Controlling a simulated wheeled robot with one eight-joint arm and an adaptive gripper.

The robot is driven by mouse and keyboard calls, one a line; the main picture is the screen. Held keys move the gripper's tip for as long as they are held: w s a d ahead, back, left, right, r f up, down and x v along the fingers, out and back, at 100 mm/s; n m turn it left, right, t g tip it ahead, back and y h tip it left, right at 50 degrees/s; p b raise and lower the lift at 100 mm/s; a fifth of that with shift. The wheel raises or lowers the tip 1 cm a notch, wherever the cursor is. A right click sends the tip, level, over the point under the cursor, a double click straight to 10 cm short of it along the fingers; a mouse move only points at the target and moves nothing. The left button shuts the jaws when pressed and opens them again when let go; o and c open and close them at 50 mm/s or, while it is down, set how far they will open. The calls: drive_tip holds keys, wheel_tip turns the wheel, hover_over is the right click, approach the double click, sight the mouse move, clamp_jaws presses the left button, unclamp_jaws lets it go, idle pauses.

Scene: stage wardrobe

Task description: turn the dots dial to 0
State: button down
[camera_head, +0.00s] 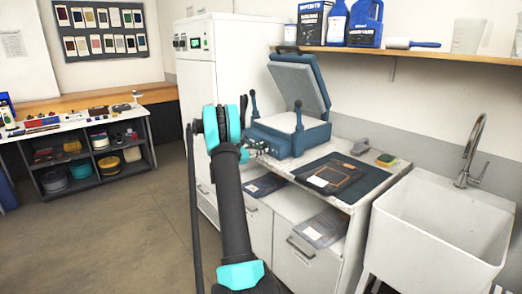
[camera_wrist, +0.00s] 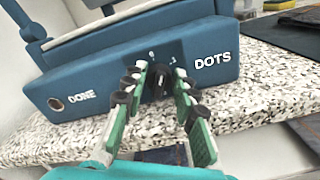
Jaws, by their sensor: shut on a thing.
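The dots dial (camera_wrist: 160,79) is a small dark knob on the front of the blue press (camera_wrist: 112,88), left of the white word DOTS. My gripper (camera_wrist: 161,75) has its green fingers with dark pads on either side of the dial and is shut on it. Small white marks sit just above the dial; they are too small to read surely. A pale mark shows on the dial, but I cannot tell which mark it points at. In the head view the blue press (camera_head: 287,137) stands with its lid raised, and my gripper (camera_head: 262,147) is at its front; the dial is hidden there.
A round button labelled DONE (camera_wrist: 56,103) is at the left of the press front. The speckled counter (camera_wrist: 256,99) lies under the press. A dark cloth (camera_head: 368,172) and a green-yellow sponge (camera_head: 385,160) lie right of it. A white sink (camera_head: 430,225) stands farther right.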

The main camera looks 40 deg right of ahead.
drive_tip(key=n, duration=0.5)
drive_tip(key=shift+w+a+n, duration=0.1)
drive_tip(key=shift+w+n, duration=0.05)
drive_tip(key=shift+n, duration=0.25)
idle(0.4)
drive_tip(key=c, duration=1.2)
unclamp_jaws()
drive_tip(key=a, duration=1.2)
drive_tip(key=shift+s, duration=0.45)
